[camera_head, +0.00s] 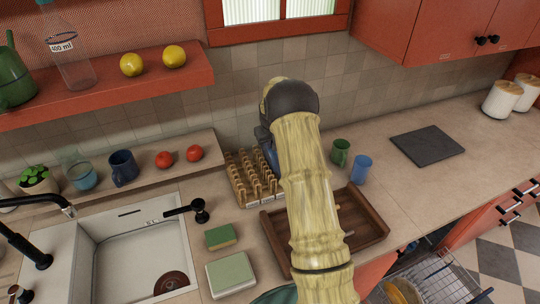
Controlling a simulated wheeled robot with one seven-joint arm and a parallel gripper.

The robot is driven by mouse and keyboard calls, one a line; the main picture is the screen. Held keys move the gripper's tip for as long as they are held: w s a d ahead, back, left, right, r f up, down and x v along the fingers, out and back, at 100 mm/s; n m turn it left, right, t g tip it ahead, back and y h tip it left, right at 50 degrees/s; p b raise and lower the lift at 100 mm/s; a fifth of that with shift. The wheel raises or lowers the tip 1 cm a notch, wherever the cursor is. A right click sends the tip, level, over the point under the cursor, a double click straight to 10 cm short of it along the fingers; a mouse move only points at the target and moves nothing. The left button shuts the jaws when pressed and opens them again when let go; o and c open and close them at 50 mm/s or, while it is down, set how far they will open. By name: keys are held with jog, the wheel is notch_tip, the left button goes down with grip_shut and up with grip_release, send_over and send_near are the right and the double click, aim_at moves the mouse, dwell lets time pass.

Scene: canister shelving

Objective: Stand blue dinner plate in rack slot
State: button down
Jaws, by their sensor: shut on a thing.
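The wooden dish rack (238,184) stands on the counter left of my arm, with rows of upright pegs. My gripper (264,138) is mostly hidden behind my own arm, above the back right of the rack. It is shut on the blue dinner plate (271,157), of which only a narrow dark blue strip shows beside the arm. The plate looks upright among or just above the pegs at the rack's right side. I cannot tell whether it touches the rack or sits in a slot.
A brown wooden tray (371,213) lies right of and behind my arm. A green mug (340,152) and blue cup (361,169) stand beyond it. The sink (140,245), green sponge (220,236) and pale green box (231,273) are left. Counter is clear around the dark slab (428,146).

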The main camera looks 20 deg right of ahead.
jog(key=shift+s+f, duration=0.2)
jog(key=shift+f, duration=0.15)
jog(key=shift+w+r+p, duration=0.2)
jog(key=shift+r+p, duration=0.2)
jog(key=shift+r, duration=0.15)
jog(key=shift+w+r+p, duration=0.2)
jog(key=shift+r+p, duration=0.55)
jog(key=shift+r, duration=0.9)
notch_tip(320, 180, up, 11)
jog(key=p, duration=0.6)
dwell(0.5)
